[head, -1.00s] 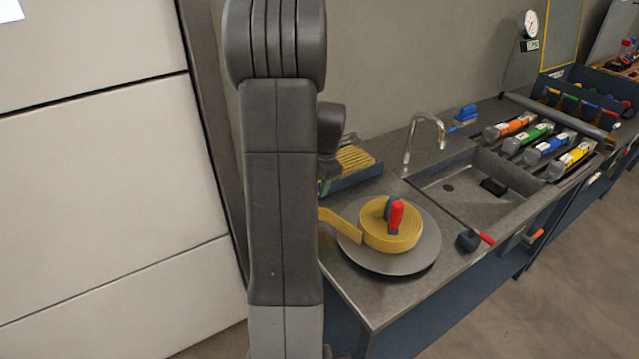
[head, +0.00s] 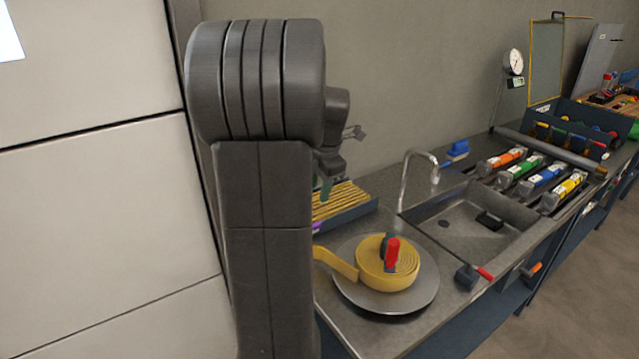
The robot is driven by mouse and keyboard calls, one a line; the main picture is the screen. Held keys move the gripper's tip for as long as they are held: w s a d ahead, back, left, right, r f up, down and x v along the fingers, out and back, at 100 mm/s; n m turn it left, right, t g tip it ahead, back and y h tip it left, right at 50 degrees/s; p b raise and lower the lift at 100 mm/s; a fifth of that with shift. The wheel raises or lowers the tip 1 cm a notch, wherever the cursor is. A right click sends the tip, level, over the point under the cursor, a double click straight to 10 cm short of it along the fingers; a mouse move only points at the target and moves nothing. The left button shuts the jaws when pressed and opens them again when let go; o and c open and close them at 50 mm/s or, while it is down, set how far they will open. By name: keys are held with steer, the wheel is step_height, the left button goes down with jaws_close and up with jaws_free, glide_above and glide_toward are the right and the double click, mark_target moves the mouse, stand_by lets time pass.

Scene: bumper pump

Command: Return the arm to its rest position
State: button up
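My arm (head: 265,190) stands folded upright at the left of the centre, large and close to the camera. Its dark upper joint (head: 255,80) is near the top of the picture. Most of the gripper is hidden behind the arm. I cannot tell whether its fingers are open or shut. I see nothing hanging from it.
A steel counter (head: 440,290) runs to the right, with a sink (head: 470,222) and a tap (head: 405,180). A yellow coiled strap (head: 388,270) lies on a round plate (head: 350,290). Several coloured cartridges (head: 545,175) sit beyond the sink. Pale panels (head: 90,200) fill the left.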

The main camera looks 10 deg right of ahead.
steer(key=shift+s+r, duration=0.1)
steer(key=shift+r, duration=0.65)
steer(key=shift+f, duration=0.15)
steer(key=f, duration=0.4)
steer(key=w+f, duration=0.1)
steer(key=f, duration=0.4)
steer(key=w+a+f+p, duration=0.1)
steer(key=f, duration=0.3)
steer(key=shift+w+f, duration=0.2)
step_height(320, 180, up, 14)
steer(key=s+d+b, duration=0.1)
steer(key=s, duration=0.1)
steer(key=f, duration=0.4)
steer(key=w+f, duration=0.1)
steer(key=f, duration=0.4)
steer(key=w+a+f+p, duration=0.1)
steer(key=f, duration=0.3)
steer(key=shift+f, duration=0.25)
steer(key=shift+f+p, duration=0.15)
steer(key=shift+p, duration=0.25)
steer(key=shift+s+d+m+p, duration=0.15)
steer(key=shift+s+m+p, duration=0.3)
steer(key=shift+m, duration=0.75)
